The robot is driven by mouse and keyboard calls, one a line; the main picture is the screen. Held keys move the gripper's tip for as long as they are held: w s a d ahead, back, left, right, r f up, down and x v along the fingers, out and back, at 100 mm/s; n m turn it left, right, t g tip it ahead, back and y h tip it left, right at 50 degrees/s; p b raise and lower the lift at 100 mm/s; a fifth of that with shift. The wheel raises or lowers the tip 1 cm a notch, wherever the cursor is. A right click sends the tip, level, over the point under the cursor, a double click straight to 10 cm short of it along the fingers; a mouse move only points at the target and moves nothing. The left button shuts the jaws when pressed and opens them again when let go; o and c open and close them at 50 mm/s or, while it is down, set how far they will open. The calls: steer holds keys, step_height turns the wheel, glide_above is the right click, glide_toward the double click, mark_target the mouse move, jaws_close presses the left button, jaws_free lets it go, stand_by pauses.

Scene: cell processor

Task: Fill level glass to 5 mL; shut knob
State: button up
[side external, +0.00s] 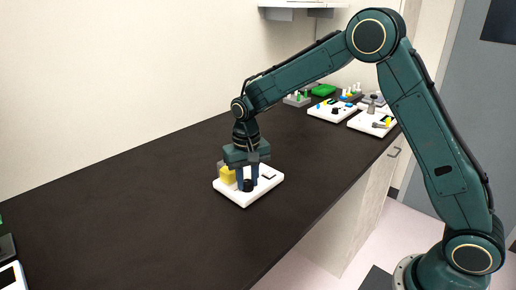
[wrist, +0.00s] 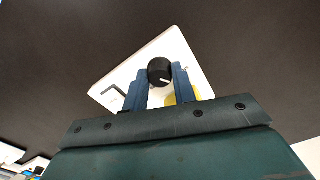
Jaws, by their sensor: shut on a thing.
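A white device (side external: 237,199) with a yellow block (side external: 227,174) and a dark display (side external: 267,175) stands on the dark bench. A black round knob (side external: 248,185) sits on its top. My gripper (side external: 248,180) points down over the device, its blue fingers at the knob. In the wrist view the knob (wrist: 160,70) with a white mark lies between the fingertips (wrist: 163,78), and the fingers are shut on it. The white device (wrist: 121,82) also shows there, with part of the yellow block (wrist: 197,95) behind a finger. I cannot make out the level glass or its reading.
A dark and white device (side external: 10,275) lies at the near left corner. The bench (side external: 130,215) around the white device is clear.

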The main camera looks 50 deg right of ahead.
mark_target(247, 182)
steer(key=shift+n, duration=1.2)
steer(key=o, duration=1)
steer(key=shift+r, duration=0.1)
step_height(247, 182, up, 14)
